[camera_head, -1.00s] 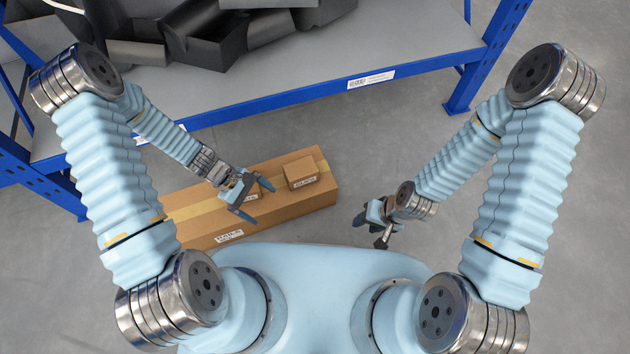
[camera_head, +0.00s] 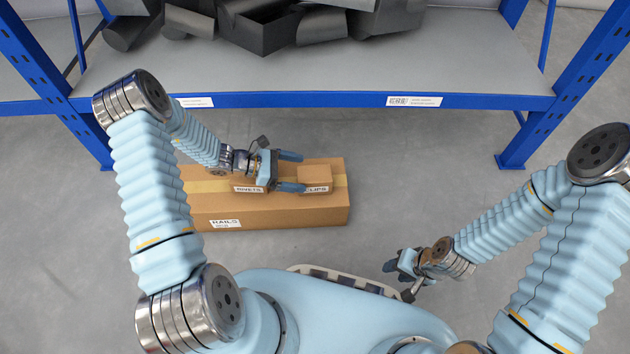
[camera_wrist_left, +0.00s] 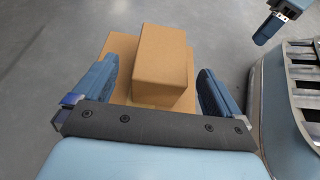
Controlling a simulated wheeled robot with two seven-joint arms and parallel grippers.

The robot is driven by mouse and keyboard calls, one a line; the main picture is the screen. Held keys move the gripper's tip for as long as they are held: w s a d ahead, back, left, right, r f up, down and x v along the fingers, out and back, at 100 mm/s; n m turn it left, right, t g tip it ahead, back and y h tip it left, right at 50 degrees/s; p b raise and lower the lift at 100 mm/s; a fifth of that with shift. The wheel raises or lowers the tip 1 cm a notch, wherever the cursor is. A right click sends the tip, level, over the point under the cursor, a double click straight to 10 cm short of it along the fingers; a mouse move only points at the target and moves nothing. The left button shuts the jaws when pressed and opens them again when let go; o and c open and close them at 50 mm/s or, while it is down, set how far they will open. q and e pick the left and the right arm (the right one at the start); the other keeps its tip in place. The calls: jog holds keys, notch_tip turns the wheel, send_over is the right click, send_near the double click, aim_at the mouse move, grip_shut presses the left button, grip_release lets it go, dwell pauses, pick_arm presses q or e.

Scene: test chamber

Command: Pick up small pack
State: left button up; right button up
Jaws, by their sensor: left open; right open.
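A small brown pack (camera_head: 316,181) with a label partly reading "LIPS" sits on the right part of a long box (camera_head: 280,217) labelled "RAILS". A second small pack (camera_head: 247,182), labelled "RIVETS", sits to its left, partly hidden by my left gripper. My left gripper (camera_head: 297,171) is open, above the long box, its fingers pointing right toward the "LIPS" pack. In the left wrist view, a small pack (camera_wrist_left: 160,62) appears between the open fingers, with gaps on both sides. My right gripper (camera_head: 396,270) is open and empty, right of my base, near the floor.
The grey floor (camera_head: 430,185) right of the long box is clear. My base is close in front of the long box.

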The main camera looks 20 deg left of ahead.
aim_at(304, 174)
pick_arm(q)
jog(key=b+x, duration=0.1)
jog(key=x, duration=0.4)
jog(key=shift+d+f, duration=0.15)
jog(key=shift+c, duration=0.3)
jog(key=c, duration=1.1)
jog(key=shift+o, duration=0.2)
